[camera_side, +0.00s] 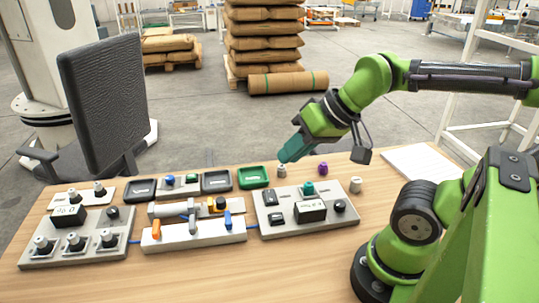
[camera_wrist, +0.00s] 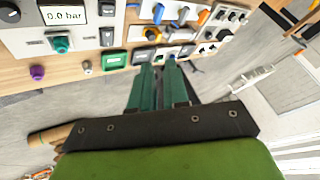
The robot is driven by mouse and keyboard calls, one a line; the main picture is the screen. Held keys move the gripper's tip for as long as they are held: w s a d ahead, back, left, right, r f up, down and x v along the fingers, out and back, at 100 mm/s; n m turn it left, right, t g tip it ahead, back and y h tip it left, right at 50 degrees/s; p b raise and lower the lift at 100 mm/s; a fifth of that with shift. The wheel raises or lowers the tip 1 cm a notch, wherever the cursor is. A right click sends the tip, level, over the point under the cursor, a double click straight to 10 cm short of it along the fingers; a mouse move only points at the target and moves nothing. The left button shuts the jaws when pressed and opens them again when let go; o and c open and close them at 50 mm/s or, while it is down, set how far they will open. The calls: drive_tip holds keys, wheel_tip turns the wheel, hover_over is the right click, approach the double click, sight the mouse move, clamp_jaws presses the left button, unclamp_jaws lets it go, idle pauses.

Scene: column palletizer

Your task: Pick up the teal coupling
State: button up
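The teal coupling (camera_side: 308,188) stands on the right-hand grey panel in the side view, behind the small display. In the wrist view the teal coupling (camera_wrist: 61,44) is at the upper left, beside a display reading 0.0 bar. My gripper (camera_side: 284,157) has teal fingers and hangs tilted above the table's back edge, to the left of and behind the coupling. In the wrist view my gripper (camera_wrist: 158,65) shows two separate fingers with a gap and nothing seen between them. The gripper is apart from the coupling.
A silver fitting (camera_side: 282,171) stands just below my fingertips, with a purple one (camera_side: 322,168) and a cream one (camera_side: 355,185) to its right. The display box (camera_side: 311,210) stands close in front of the coupling.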

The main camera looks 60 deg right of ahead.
drive_tip(key=o, duration=0.8)
drive_tip(key=shift+d, duration=0.1)
drive_tip(key=n+g+h, duration=0.2)
drive_tip(key=n+g, duration=0.5)
drive_tip(key=n, duration=1.2)
hover_over(309, 183)
wheel_tip(309, 183, down, 4)
drive_tip(key=f, duration=1.1)
drive_tip(key=shift+s+a, duration=0.1)
drive_tip(key=shift+a, duration=0.3)
drive_tip(key=shift+d+f, duration=0.2)
drive_tip(key=shift+f, duration=1.3)
drive_tip(key=shift+d+f, duration=0.15)
drive_tip(key=shift+f, duration=1.35)
